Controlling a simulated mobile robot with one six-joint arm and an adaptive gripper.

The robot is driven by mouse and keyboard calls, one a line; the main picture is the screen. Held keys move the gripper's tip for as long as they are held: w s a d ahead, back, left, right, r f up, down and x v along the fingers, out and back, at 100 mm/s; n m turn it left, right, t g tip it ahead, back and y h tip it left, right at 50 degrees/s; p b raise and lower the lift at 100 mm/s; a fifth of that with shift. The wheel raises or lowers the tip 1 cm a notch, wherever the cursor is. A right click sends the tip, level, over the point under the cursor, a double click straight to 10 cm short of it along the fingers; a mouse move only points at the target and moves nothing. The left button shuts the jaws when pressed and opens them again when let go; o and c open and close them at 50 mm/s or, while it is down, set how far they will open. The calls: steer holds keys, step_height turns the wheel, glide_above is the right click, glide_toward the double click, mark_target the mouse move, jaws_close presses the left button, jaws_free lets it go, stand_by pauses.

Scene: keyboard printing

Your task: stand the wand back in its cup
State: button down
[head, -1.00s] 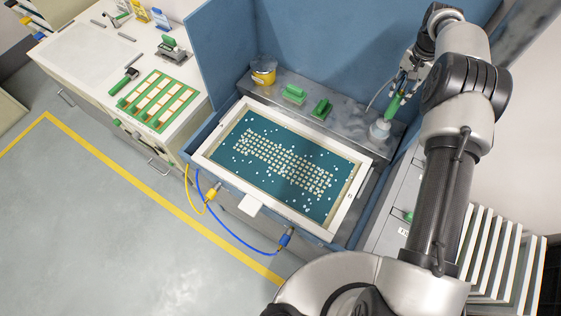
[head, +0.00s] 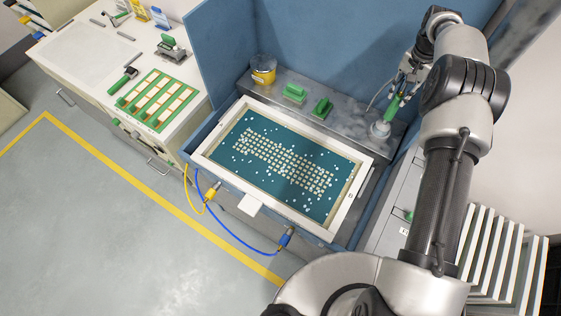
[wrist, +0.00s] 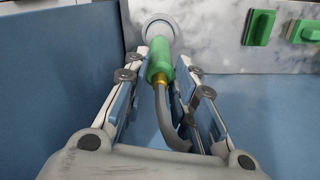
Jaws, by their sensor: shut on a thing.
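The wand has a green handle (head: 393,106) with a brass fitting and a grey hose. My gripper (head: 402,93) is shut on the wand; in the wrist view the gripper (wrist: 172,72) has a finger on each side of the green part of the wand (wrist: 161,60). The cup (head: 380,131) is white and round and stands at the right end of the grey ledge. The wand's far end is at the cup's mouth in both views. The cup (wrist: 148,22) is partly hidden by the wand in the wrist view, so I cannot tell how deep the tip sits.
Two green blocks (head: 294,93) (head: 321,109) and a yellow container (head: 263,70) stand along the grey ledge (head: 350,108). A white-framed teal screen (head: 230,130) with small pale keys lies in front.

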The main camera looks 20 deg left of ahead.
mark_target(396, 104)
steer(key=shift+f+b, duration=1.75)
steer(key=shift+f, duration=1.05)
steer(key=c, duration=1.2)
jaws_free()
steer(key=shift+c, duration=0.2)
step_height(396, 104, up, 6)
steer(key=p, duration=0.3)
steer(key=shift+r, duration=0.1)
step_height(396, 104, up, 12)
